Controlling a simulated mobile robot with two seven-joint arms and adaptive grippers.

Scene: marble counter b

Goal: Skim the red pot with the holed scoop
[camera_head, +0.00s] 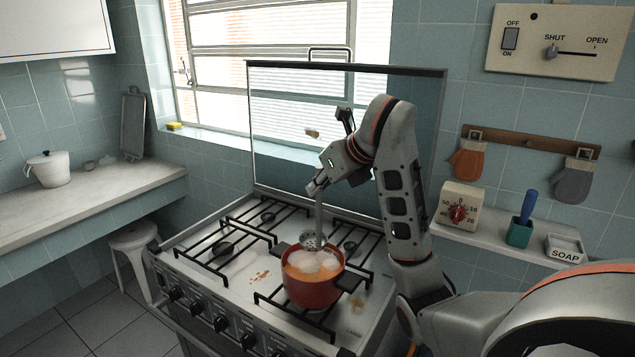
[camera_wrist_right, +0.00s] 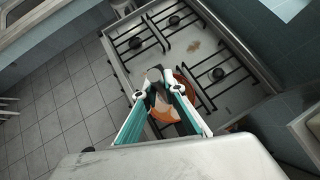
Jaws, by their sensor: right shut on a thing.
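The red pot (camera_head: 312,290) stands on the front right part of the stove, filled with orange liquid and white foam (camera_head: 318,262). My right gripper (camera_head: 318,187) is shut on the handle of the holed scoop (camera_head: 313,241), above the pot. The handle hangs nearly upright. The grey holed head shows at the pot's far rim, by the foam; I cannot tell whether it touches the foam or rim. In the right wrist view the gripper's fingers (camera_wrist_right: 165,88) partly cover the pot (camera_wrist_right: 163,115). My left gripper is in neither view.
The stove (camera_head: 190,262) has black grates and a raised glass lid (camera_head: 290,130) behind. Orange spills lie left of the pot. A shelf at right holds a timer (camera_head: 460,207), a green holder with a blue handle (camera_head: 521,228) and a soap dish (camera_head: 565,249). A white pot (camera_head: 48,170) stands on the left counter.

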